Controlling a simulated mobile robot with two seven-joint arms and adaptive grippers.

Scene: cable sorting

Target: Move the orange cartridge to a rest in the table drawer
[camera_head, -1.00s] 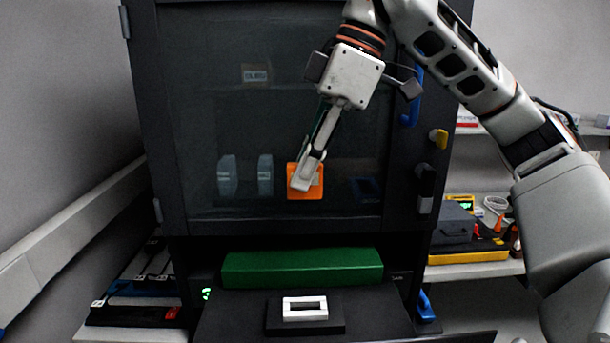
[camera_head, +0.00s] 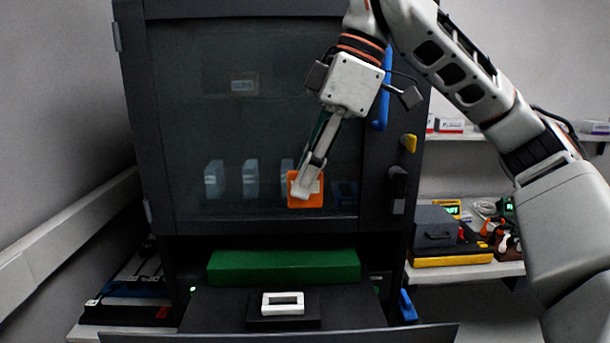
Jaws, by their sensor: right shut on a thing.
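My right gripper (camera_head: 308,183) is shut on the orange cartridge (camera_head: 316,198) and holds it upright in front of the dark cabinet's glass door. The gripper's finger covers the cartridge's left part. Below, an open drawer (camera_head: 210,318) with a dark interior extends toward me. In it a white rectangular frame (camera_head: 283,309) sits on a black block (camera_head: 255,322). The cartridge is above and apart from the drawer. My left gripper is out of view.
Behind the glass stand several pale blue cartridges (camera_head: 250,178). A green block (camera_head: 283,265) lies across the drawer's back. A blue handle (camera_head: 381,100) and a yellow knob (camera_head: 408,143) are on the cabinet's right. A shelf at right holds a grey box (camera_head: 434,232).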

